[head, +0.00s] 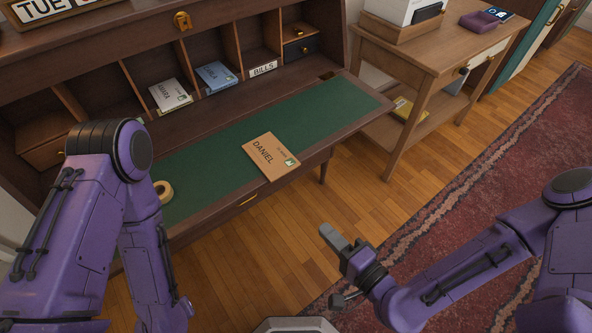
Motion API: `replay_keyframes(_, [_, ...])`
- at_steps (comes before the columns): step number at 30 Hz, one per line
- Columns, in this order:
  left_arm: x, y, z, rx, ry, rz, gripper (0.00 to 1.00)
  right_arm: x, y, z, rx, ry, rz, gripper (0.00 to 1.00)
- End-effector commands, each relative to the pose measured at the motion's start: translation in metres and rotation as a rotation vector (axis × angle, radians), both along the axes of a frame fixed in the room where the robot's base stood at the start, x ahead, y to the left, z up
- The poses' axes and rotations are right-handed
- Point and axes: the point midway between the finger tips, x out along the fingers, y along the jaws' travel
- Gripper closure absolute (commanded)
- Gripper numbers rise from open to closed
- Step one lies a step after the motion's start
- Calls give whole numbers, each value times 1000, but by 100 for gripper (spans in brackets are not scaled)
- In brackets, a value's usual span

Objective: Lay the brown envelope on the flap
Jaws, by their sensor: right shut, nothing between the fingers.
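The brown envelope (271,156), marked DANIEL with a stamp at its right corner, lies flat on the green-topped flap (332,107) of the desk, near its front edge. Nothing holds it. My right gripper (328,233) is shut and empty, in front of the flap and to the right of the envelope, apart from both. My left arm comes in at the left, in front of the desk; its gripper does not show.
A white envelope (170,95) and a blue envelope (216,77) stand in the desk's pigeonholes, near a BILLS label (263,69). A tape roll (163,191) lies on the flap's left. A side table (430,54) stands to the right.

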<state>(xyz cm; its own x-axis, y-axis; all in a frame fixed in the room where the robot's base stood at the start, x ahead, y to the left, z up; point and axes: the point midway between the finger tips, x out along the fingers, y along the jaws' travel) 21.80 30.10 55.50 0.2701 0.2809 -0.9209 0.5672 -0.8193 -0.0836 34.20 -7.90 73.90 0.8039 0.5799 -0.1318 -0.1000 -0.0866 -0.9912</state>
Motion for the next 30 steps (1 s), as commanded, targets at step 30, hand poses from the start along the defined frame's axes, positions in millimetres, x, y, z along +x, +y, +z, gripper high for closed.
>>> replay_keyframes(30, [0, 0, -19, 0, 0, 0, 100, 125, 77, 34, 87, -102, -22, 100])
